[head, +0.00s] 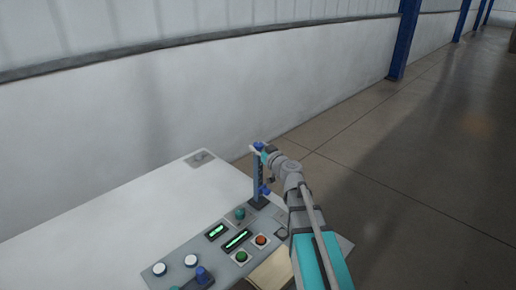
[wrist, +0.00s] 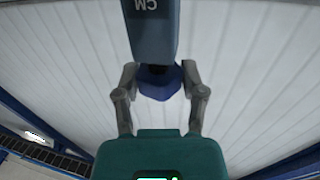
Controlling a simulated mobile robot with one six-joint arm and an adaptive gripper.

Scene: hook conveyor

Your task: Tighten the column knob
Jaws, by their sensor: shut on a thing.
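The column (head: 258,178) stands upright at the back edge of the control panel, dark blue-grey with markings. In the wrist view the column (wrist: 151,30) comes in from the top and carries upside-down lettering. A blue knob (head: 259,145) shows at the column's top in the head view, partly covered by my gripper (head: 262,150). In the wrist view the blue knob (wrist: 158,88) sits at the column's end, between the two fingers of my gripper (wrist: 159,72). The fingers are shut on it from both sides. A smaller blue part (head: 265,190) shows lower on the column.
The control panel (head: 222,262) bears several buttons, two green displays and another blue knob (head: 203,275) at the front left. A white tabletop (head: 130,215) extends to the left. The floor (head: 420,200) to the right is clear. A white wall (head: 180,110) stands behind.

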